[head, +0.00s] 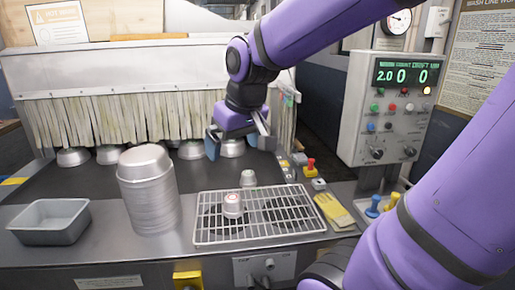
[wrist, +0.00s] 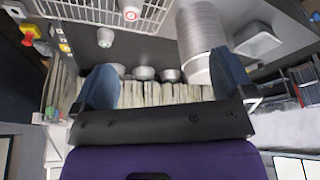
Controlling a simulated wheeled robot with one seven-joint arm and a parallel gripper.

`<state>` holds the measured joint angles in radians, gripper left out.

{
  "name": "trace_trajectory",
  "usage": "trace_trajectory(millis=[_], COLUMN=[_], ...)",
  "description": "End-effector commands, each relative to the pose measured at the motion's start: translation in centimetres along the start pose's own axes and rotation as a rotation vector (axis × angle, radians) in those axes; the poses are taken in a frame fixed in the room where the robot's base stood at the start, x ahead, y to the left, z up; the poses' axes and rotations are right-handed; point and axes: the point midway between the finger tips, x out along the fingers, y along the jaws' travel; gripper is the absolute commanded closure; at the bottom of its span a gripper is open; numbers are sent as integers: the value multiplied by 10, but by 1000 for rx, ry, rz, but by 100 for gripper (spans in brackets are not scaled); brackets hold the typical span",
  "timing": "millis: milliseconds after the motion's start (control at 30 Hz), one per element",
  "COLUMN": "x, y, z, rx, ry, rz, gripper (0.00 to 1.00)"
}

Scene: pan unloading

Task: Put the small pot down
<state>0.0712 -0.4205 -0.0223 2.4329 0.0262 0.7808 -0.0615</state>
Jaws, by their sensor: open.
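A small pale pot with a red mark on top (head: 233,206) stands upright on the wire rack (head: 203,240). A second small pale pot with a greenish top (head: 248,178) stands at the rack's far edge; I cannot tell whether it touches the rack. Both show in the wrist view, the red-marked one (wrist: 131,13) and the greenish one (wrist: 105,38). My gripper (head: 240,142) is open above the dark belt near the strip curtain, beyond both pots. In the wrist view my gripper (wrist: 167,84) has widely spread blue fingers with no pot between them.
A tall stack of round pans (head: 150,200) stands left of the rack, with a grey rectangular tin (head: 50,221) farther left. Several metal bowls (head: 191,150) sit along the strip curtain (head: 120,118). A control box (head: 395,108), knobs and yellow cloth (head: 335,211) are at right.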

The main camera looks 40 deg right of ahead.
Motion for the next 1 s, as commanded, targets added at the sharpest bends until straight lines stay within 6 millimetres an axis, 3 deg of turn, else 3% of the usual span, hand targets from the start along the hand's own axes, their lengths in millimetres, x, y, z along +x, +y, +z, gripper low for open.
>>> trace_trajectory(millis=[200,400,1000], x=[-41,-58,-61], y=[-16,-22,-23], z=[48,77,84], rx=[-28,-42,-44], ry=[70,104,112], rz=[-7,-9,-9], gripper=[0,0,0])
